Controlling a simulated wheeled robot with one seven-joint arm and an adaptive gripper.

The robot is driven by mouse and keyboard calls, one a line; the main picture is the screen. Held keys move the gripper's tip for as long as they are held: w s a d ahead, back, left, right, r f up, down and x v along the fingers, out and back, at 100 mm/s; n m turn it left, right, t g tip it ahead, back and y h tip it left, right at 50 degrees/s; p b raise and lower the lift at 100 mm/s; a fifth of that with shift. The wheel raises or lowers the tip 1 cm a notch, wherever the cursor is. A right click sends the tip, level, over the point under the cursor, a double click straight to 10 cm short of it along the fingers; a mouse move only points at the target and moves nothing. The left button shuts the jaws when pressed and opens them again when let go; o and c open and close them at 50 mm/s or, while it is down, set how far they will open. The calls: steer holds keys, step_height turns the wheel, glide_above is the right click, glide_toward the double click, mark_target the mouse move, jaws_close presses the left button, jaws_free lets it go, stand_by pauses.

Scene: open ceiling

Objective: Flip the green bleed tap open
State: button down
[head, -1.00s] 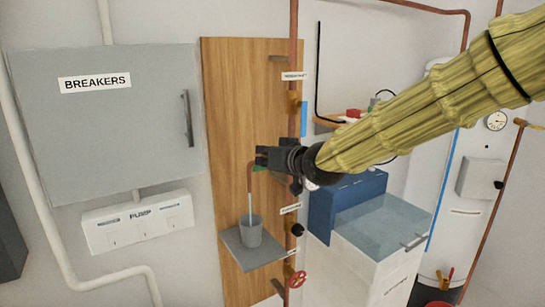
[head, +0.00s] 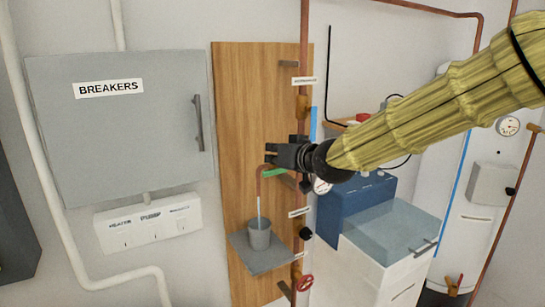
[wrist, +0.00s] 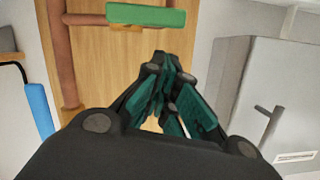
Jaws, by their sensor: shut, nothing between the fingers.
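The green bleed tap (head: 275,172) is a flat lever on a copper branch off the upright copper pipe (head: 304,35). It lies near horizontal, tilted slightly. In the wrist view the green lever (wrist: 146,15) shows at the top, beyond the fingers. My gripper (head: 271,153) is shut and empty, just above the lever in the head view. The fingertips (wrist: 160,62) look apart from the lever in the wrist view. A thin pale line runs from the bent copper spout (head: 259,182) into the grey bucket (head: 259,241).
The bucket stands on a grey shelf (head: 270,262) on the wooden board (head: 245,90). A grey breaker cabinet (head: 110,135) and white switch box (head: 148,226) are left. A blue box (head: 350,205) is right.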

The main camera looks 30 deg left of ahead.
steer(key=r+b+v, duration=0.1)
steer(key=b+v, duration=0.1)
steer(key=v, duration=0.8)
steer(key=shift+s+r, duration=0.25)
steer(key=shift+r, duration=0.2)
steer(key=shift+f, duration=0.1)
